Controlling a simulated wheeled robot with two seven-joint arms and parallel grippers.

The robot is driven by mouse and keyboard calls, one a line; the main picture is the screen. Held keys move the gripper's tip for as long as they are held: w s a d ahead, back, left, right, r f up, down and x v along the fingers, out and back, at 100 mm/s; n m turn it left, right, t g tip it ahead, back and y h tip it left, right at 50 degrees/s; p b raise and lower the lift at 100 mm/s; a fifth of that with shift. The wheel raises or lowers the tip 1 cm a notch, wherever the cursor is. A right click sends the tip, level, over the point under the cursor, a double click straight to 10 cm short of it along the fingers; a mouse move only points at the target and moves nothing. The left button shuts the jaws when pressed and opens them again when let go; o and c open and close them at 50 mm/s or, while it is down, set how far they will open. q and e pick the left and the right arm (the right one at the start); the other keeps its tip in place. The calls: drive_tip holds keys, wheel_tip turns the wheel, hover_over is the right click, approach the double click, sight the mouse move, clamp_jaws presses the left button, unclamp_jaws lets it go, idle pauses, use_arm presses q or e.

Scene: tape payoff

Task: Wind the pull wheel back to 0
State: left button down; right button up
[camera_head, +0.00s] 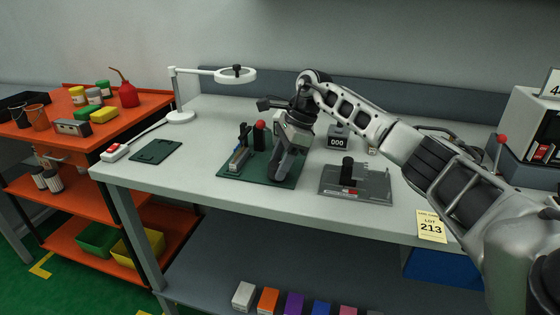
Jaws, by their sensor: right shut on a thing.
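My right gripper (281,172) comes in from the right and points down over the right part of a dark green base plate (232,173) on the bench. It is shut on a part of the device there, which I take to be the pull wheel; the gripper hides it, so I cannot read its position. Beside it on the plate stand a dark block with a red ball knob (259,125) and a small blue and yellow part (239,157). A counter (338,141) behind reads 000. My left gripper is not in view.
A grey plate with a black post (348,171) stands to the right. A ring lamp (235,74) and a green mat (155,151) are to the left. An orange cart (75,142) holds cans and bottles. A yellow LOT 213 tag (431,226) hangs at the bench's front edge.

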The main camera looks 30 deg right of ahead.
drive_tip(key=shift+w+r+n+g, duration=0.1)
drive_tip(key=shift+n+g, duration=0.4)
drive_tip(key=shift+n, duration=0.8)
drive_tip(key=o, duration=1)
use_arm(q)
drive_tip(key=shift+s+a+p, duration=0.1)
drive_tip(key=shift+p, duration=0.45)
use_arm(e)
drive_tip(key=v, duration=1.5)
drive_tip(key=shift+d+r, duration=0.2)
drive_tip(key=shift+r, duration=0.15)
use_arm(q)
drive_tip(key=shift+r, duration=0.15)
use_arm(e)
drive_tip(key=shift+w, duration=0.1)
